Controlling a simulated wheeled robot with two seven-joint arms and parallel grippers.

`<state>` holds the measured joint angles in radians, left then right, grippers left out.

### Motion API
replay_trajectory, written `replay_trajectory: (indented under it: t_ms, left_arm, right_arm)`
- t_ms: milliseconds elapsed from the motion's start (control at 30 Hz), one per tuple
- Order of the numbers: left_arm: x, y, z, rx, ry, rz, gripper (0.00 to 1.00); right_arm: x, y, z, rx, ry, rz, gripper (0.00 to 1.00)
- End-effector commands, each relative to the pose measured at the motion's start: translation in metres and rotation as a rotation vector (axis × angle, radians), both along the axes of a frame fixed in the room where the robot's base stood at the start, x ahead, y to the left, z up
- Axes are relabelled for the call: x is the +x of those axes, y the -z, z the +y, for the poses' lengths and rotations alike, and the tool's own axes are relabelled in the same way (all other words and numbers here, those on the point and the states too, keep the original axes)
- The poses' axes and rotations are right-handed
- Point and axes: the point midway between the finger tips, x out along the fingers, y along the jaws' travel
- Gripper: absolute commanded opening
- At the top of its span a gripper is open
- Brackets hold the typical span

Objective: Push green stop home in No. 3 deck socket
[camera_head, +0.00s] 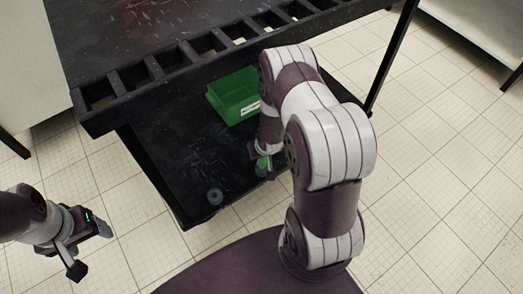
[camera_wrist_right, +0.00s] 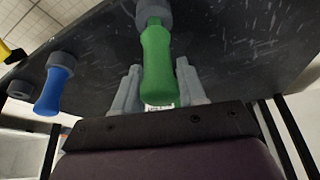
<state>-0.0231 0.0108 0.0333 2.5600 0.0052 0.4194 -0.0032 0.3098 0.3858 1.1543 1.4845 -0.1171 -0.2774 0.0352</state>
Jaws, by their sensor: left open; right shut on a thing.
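In the right wrist view the green stop (camera_wrist_right: 158,68) stands between the fingers of my right gripper (camera_wrist_right: 160,82), which is shut on it. Its far end meets a grey round socket (camera_wrist_right: 152,12) on the dark scratched deck (camera_wrist_right: 225,40). A narrower green neck shows between body and socket; how deep it sits I cannot tell. In the head view the green stop (camera_head: 262,162) shows small at my right gripper (camera_head: 261,155), mostly hidden by my arm. My left gripper (camera_head: 85,245) is open and empty over the floor at the left.
A blue stop (camera_wrist_right: 54,90) sits in another grey socket, with an empty-looking socket (camera_wrist_right: 20,89) and a yellow piece (camera_wrist_right: 10,53) farther left. A green bin (camera_head: 232,97) and a grey round piece (camera_head: 215,196) are on the black lower shelf (camera_head: 180,160).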

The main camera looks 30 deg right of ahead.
Motion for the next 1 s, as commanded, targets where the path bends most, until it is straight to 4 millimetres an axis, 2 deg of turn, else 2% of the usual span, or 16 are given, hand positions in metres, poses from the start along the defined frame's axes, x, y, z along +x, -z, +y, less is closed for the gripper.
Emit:
replay_trajectory:
  t_ms: [800,833,900,933,1000]
  left_arm:
    - [0.0,0.015,0.0,0.0,0.0,0.0,0.71]
    - [0.0,0.015,0.0,0.0,0.0,0.0,0.71]
    - [0.0,0.014,0.0,0.0,0.0,0.0,0.71]
    - [0.0,0.014,0.0,0.0,0.0,0.0,0.71]
    - [0.0,0.014,0.0,0.0,0.0,0.0,0.71]
  right_arm:
    - [0.0,0.021,0.0,0.0,0.0,0.0,0.09]
    - [0.0,0.021,0.0,0.0,0.0,0.0,0.44]
    - [0.0,0.02,0.0,0.0,0.0,0.0,0.67]
    - [0.0,0.02,0.0,0.0,0.0,0.0,0.71]
    - [0.0,0.02,0.0,0.0,0.0,0.0,0.71]
